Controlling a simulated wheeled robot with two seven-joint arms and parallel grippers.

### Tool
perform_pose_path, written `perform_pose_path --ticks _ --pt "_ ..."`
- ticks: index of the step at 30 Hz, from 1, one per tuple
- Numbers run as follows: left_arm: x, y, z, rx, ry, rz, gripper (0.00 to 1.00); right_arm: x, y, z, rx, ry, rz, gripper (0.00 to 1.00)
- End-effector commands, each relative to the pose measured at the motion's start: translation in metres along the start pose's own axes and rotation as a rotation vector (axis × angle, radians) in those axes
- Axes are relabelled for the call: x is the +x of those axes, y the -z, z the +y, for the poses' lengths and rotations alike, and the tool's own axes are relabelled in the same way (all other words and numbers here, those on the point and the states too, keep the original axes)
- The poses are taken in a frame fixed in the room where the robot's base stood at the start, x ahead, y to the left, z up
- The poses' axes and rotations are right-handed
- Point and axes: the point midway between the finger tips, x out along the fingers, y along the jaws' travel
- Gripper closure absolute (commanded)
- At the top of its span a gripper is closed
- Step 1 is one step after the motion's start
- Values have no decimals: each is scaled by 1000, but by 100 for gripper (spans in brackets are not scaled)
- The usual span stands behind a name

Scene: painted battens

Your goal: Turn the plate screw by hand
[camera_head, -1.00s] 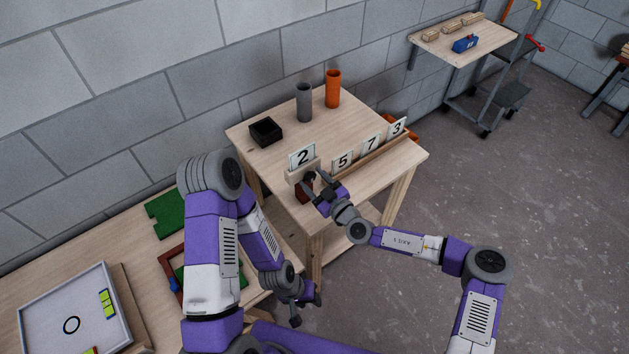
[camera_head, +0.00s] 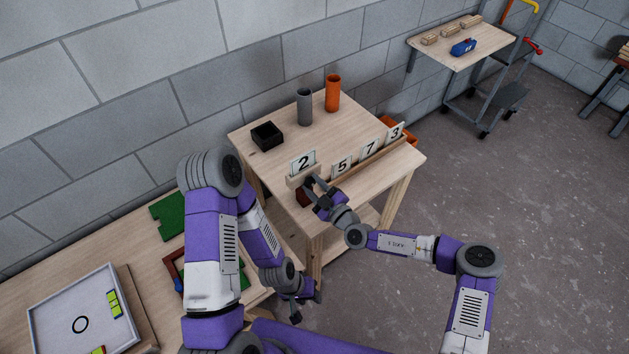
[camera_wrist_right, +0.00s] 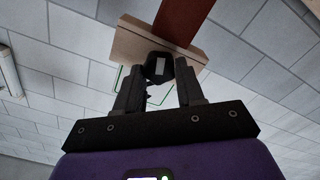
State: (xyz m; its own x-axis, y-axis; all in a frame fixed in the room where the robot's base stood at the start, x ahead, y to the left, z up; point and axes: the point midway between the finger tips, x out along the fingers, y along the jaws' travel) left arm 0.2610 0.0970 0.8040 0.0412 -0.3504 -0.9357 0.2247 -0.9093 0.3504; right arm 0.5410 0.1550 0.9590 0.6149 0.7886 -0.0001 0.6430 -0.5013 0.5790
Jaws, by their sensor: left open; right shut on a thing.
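A white plate with the number 2 (camera_head: 303,162) stands in a wooden holder (camera_head: 296,181) at the near left corner of the small table. A red-brown block (camera_head: 303,198) sits below the holder. My right gripper (camera_head: 313,184) is at the holder's front. In the right wrist view my right gripper (camera_wrist_right: 160,75) is shut on a black knob (camera_wrist_right: 158,66), apparently the plate screw, against the wooden holder (camera_wrist_right: 130,45). The red-brown block (camera_wrist_right: 186,18) shows beyond it. The screw's shaft is hidden. My left gripper (camera_head: 303,298) is open and empty, low in front of the benches.
Plates 5 (camera_head: 342,167), 7 (camera_head: 370,149) and 3 (camera_head: 395,133) stand in a wooden rail to the right. A black box (camera_head: 267,136), grey cup (camera_head: 304,107) and orange cup (camera_head: 333,93) stand behind. A whiteboard (camera_head: 55,320) lies on the left bench.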

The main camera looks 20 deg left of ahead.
Motion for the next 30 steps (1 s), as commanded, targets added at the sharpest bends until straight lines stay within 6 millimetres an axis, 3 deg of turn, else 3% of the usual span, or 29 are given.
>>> perform_pose_path --ticks 1,9,30 --pt "-10 0 4 0 0 0 57 0 4 2 -44 2 -2 93" --pt "-35 -2 13 0 0 0 57 0 3 1 -303 1 -1 93" --pt "-80 -4 30 0 0 0 57 0 0 -2 -967 1 -1 93"
